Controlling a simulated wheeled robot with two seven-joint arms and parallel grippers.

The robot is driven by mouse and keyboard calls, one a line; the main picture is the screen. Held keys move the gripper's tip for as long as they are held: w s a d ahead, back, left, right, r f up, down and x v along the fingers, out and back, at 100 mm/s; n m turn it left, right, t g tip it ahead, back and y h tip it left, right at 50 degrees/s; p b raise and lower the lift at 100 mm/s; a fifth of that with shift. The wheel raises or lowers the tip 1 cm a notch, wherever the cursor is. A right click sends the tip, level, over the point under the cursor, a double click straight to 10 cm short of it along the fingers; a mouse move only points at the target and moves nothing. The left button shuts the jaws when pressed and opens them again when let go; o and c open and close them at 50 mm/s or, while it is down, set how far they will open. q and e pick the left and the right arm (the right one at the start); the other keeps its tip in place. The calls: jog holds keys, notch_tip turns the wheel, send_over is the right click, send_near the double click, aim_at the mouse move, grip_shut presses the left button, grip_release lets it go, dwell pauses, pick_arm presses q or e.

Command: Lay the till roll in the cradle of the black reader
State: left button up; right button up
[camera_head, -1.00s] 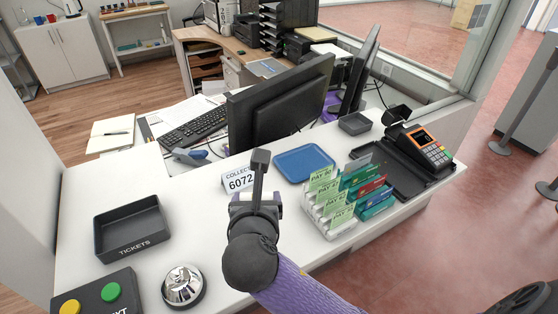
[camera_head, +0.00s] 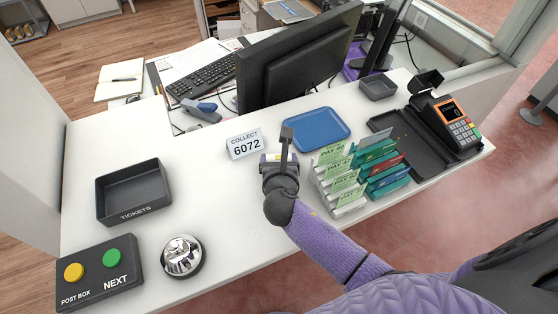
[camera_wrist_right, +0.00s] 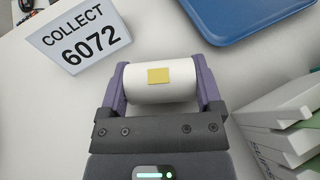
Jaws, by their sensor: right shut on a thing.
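My right gripper (camera_head: 279,158) is shut on the till roll (camera_wrist_right: 143,92), a white cylinder with a yellow patch. In the right wrist view the roll lies crosswise between the two purple fingers (camera_wrist_right: 160,72). The gripper is over the white counter, just right of the COLLECT 6072 sign and in front of the blue tray. Its height above the counter is hard to tell. The black reader (camera_head: 410,146) is a wide black unit at the counter's right end, with an orange-framed keypad terminal (camera_head: 456,123) on it. Its cradle is not clear at this size. My left gripper is not in view.
The sign (camera_head: 245,144) and blue tray (camera_head: 315,128) are close by. A card rack (camera_head: 350,202) stands between gripper and reader. A monitor (camera_head: 290,70) rises behind. A TICKETS tray (camera_head: 133,192), button box (camera_head: 98,274) and bell (camera_head: 182,256) are at left. Front-middle counter is bare.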

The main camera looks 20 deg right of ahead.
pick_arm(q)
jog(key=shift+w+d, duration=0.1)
pick_arm(e)
jog(key=shift+f, duration=0.1)
jog(key=o, duration=1)
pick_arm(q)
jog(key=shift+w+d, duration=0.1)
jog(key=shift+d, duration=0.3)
